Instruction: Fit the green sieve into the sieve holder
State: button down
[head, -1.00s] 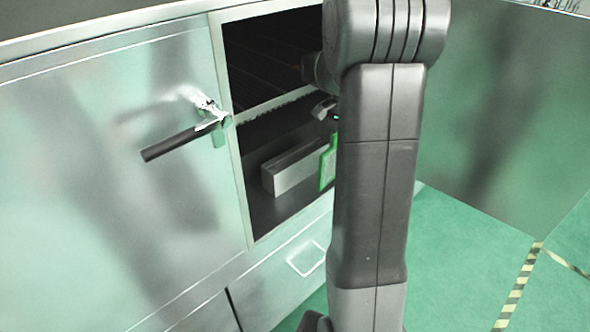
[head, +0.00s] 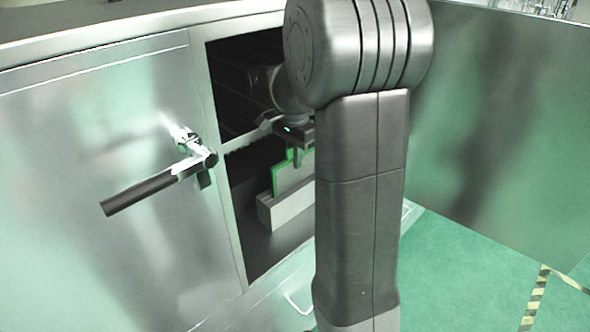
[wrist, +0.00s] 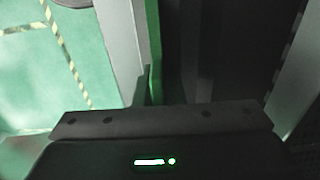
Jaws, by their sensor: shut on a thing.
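The green sieve (head: 292,174) is a flat upright panel with a green frame. In the head view it stands over the sieve holder (head: 286,208), a pale metal block on the compartment floor. My gripper (head: 297,157) is shut on the sieve's top edge. The sieve's lower edge meets the holder's top in the picture; whether it sits in the slot I cannot tell. My arm hides the right end of the holder. In the wrist view the sieve (wrist: 155,50) shows edge-on as a green strip, with the pale holder (wrist: 121,45) beside it.
The holder stands inside an open metal cabinet, below a shelf edge (head: 245,139). A closed door with a black handle (head: 152,190) is on the left. An open door panel (head: 500,130) stands on the right. Green floor with striped tape (head: 533,300) lies outside.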

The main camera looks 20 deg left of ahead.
notch_tip(320, 180, down, 3)
jog(key=shift+f, duration=0.2)
jog(key=c, duration=1.5)
grip_release()
notch_tip(320, 180, up, 8)
jog(key=shift+f, duration=0.2)
jog(key=shift+f, duration=0.1)
